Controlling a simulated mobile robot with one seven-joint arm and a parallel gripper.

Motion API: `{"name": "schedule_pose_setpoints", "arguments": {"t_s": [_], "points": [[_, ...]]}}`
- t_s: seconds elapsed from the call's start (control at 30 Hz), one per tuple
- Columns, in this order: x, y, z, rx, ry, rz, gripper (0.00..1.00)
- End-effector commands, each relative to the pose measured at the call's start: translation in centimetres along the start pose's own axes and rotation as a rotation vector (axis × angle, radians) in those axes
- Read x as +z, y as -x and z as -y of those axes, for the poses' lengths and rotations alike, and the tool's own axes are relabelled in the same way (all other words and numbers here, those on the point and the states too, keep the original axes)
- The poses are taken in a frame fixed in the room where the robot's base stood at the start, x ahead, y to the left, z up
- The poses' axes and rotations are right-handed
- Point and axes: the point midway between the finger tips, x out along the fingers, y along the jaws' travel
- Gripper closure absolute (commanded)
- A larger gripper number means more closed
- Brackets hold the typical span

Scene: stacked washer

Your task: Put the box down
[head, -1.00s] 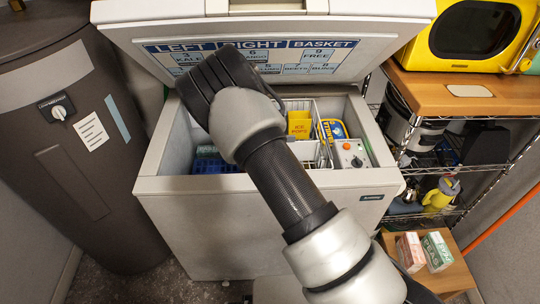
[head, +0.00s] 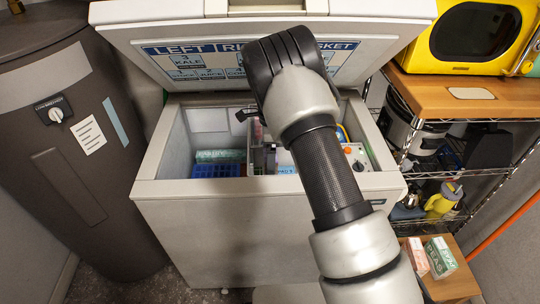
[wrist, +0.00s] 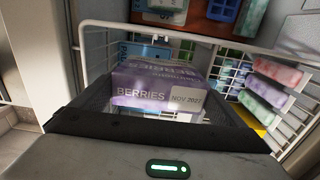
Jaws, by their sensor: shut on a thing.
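My wrist and forearm hide most of the jaws and the box there. In the wrist view a white wire basket (wrist: 205,38) lies around and beyond the box. I cannot tell whether the box touches anything below it.
The freezer lid (head: 150,40) stands open with a LEFT/RIGHT/BASKET label chart. A blue crate (head: 210,170) sits at the freezer's left. Several coloured boxes (wrist: 265,103) lie at the right in the wrist view. A wire shelf (head: 455,175) and small wooden table (head: 452,287) stand at right.

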Motion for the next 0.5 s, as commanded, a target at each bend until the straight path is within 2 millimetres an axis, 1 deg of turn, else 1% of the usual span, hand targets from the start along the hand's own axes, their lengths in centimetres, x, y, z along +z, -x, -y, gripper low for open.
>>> {"name": "schedule_pose_setpoints", "arguments": {"t_s": [0.23, 0.37, 0.4, 0.5], "points": [[0.02, -0.82, 0.04, -0.001, 0.0, 0.0, 0.38], [0.02, -0.8, 0.05, -0.001, 0.0, 0.0, 0.38], [0.01, -0.87, 0.01, 0.0, 0.0, 0.0, 0.0], [0.01, -0.86, 0.01, 0.0, 0.0, 0.0, 0.0]]}}
